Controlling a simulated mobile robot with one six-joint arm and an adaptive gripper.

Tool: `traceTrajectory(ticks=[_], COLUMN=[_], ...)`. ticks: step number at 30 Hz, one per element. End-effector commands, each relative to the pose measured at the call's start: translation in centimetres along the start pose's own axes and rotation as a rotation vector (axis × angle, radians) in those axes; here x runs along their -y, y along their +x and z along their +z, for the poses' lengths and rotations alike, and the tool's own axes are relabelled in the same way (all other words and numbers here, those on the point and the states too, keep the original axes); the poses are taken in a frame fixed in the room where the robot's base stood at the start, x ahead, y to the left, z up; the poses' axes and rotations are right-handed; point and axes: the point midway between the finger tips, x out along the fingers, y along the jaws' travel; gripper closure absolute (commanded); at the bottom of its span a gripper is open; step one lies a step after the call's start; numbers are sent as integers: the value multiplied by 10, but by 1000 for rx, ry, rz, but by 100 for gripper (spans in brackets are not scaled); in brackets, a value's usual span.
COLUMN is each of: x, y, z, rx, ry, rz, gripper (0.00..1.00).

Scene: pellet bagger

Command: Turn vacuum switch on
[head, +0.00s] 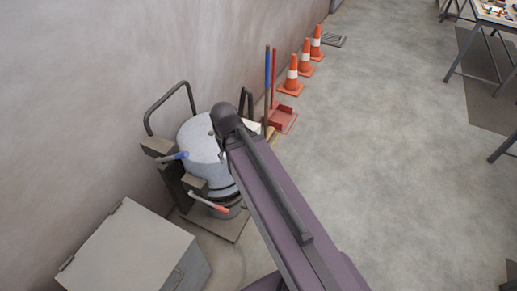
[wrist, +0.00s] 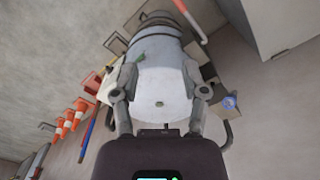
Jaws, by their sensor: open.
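A pale grey drum-shaped machine (head: 200,132), which looks like the vacuum, stands against the wall at left of centre in the head view. A blue-tipped lever (head: 173,156) and a red-tipped lever (head: 210,202) stick out from its side. In the wrist view, the drum (wrist: 160,75) fills the space ahead of my gripper (wrist: 160,72). My gripper is open and empty, one finger to each side of the drum. My arm hides the drum's right part in the head view.
A grey cabinet (head: 130,250) stands at lower left, close to the machine. A red dustpan (head: 283,119), poles (head: 267,85) and orange cones (head: 291,75) line the wall behind it. The floor (head: 390,150) to the right is open, with tables (head: 490,20) far right.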

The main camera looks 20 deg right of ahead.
Motion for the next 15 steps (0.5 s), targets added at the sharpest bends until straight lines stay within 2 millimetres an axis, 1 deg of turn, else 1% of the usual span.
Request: traceTrajectory(ticks=[1, 2, 3, 5, 6, 11, 15], x=[0, 0, 0, 0, 0, -2, -9], y=[0, 0, 0, 2, 3, 16, 36], z=[0, 0, 0, -1, -1, -5, -12], rx=[0, 0, 0, 0, -1, -4, -12], ry=[0, 0, 0, 1, 1, 5, 16], rz=[0, 0, -1, -3, -6, -33, -82], gripper=[40, 31, 19, 1, 0, 0, 0])
